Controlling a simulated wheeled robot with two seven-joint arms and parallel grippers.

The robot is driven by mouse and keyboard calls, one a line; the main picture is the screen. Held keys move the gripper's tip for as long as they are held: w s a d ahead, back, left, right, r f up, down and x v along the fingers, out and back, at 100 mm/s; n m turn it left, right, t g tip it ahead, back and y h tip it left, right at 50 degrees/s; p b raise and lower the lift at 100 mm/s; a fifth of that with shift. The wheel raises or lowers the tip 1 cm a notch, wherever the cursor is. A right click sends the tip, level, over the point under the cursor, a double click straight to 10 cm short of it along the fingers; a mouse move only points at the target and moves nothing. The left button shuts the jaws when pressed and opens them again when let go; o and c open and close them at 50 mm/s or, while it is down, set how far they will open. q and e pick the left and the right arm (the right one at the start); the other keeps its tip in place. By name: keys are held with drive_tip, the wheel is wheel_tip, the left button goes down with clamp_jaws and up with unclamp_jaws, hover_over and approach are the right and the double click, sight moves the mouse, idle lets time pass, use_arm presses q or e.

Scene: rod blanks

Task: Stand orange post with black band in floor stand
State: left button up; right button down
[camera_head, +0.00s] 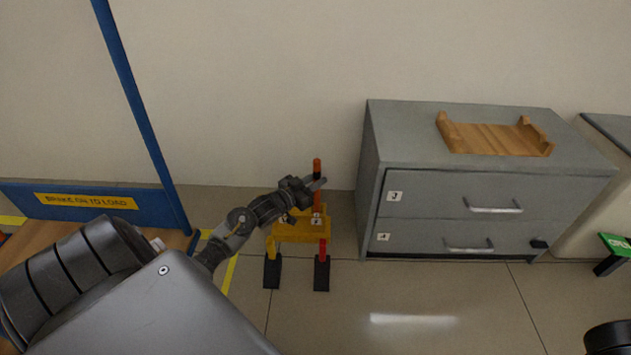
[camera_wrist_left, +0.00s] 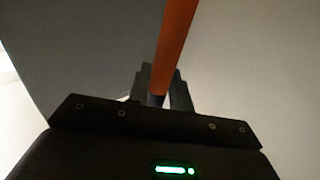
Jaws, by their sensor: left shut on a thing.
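The orange post (camera_head: 317,163) with its black band stands about upright in the head view, over the right side of the yellow floor stand (camera_head: 288,234). My left gripper (camera_head: 319,184) is shut on the post just below or at the band. In the left wrist view the orange post (camera_wrist_left: 176,38) runs up from between the fingers of my left gripper (camera_wrist_left: 161,88). The post's lower part overlaps the stand, and I cannot tell whether its end is seated. The stand has black feet, a yellow left leg and a red piece (camera_head: 322,247) at the right.
A grey drawer cabinet (camera_head: 375,150) stands right of the stand, with a wooden cradle (camera_head: 490,138) on top. A blue frame (camera_head: 150,135) with a yellow label stands at the left. The wall is close behind. The floor in front is clear.

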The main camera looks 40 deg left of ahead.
use_arm(q)
drive_tip(key=o, duration=0.8)
drive_tip(key=shift+c, duration=0.2)
